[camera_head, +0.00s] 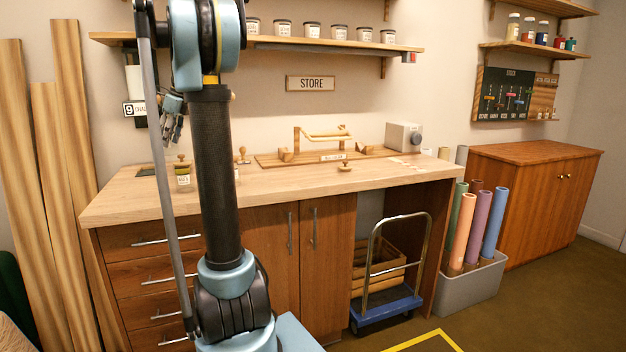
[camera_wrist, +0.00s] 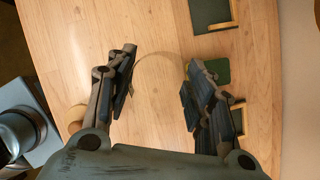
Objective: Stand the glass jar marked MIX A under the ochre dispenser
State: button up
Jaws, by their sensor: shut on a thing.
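My gripper (camera_head: 173,122) is over the left end of the bench in the head view, fingers downward. In the wrist view (camera_wrist: 160,75) its two fingers stand apart, closed on a clear glass jar (camera_wrist: 158,56) whose faint round rim shows between them. No MIX A marking is readable on it, and the jar is hard to make out in the head view. A pale wall dispenser (camera_head: 133,78) stands just left of my gripper, partly hidden by my arm. A sign (camera_head: 134,109) below it is only partly readable, so I cannot tell whether it is the ochre one.
The wooden bench (camera_head: 290,185) carries a labelled jar (camera_head: 183,180), a wooden jig (camera_head: 325,155) and a grey box (camera_head: 403,136). Lidded jars (camera_head: 312,30) line the shelf above. The wrist view shows dark green pads (camera_wrist: 216,72) with wooden edges at the right.

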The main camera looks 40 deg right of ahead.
jog(key=shift+d, duration=0.5)
jog(key=s+d+m+t+h, duration=0.1)
jog(key=s+d+m, duration=0.25)
jog(key=d, duration=0.95)
jog(key=s+d+m+h, duration=0.1)
jog(key=s+d+m, duration=0.25)
jog(key=d, duration=0.95)
jog(key=s+d+m+h, duration=0.1)
jog(key=s+d+m, duration=0.2)
jog(key=s+d, duration=0.65)
jog(key=s+d+m+h, duration=0.25)
jog(key=s+d, duration=0.35)
jog(key=d, duration=0.6)
jog(key=shift+m+y, duration=0.25)
jog(key=shift+y, duration=0.2)
jog(key=shift+s+f, duration=0.15)
jog(key=shift+f, duration=4.75)
jog(key=shift+f, duration=0.1)
jog(key=o, duration=1.2)
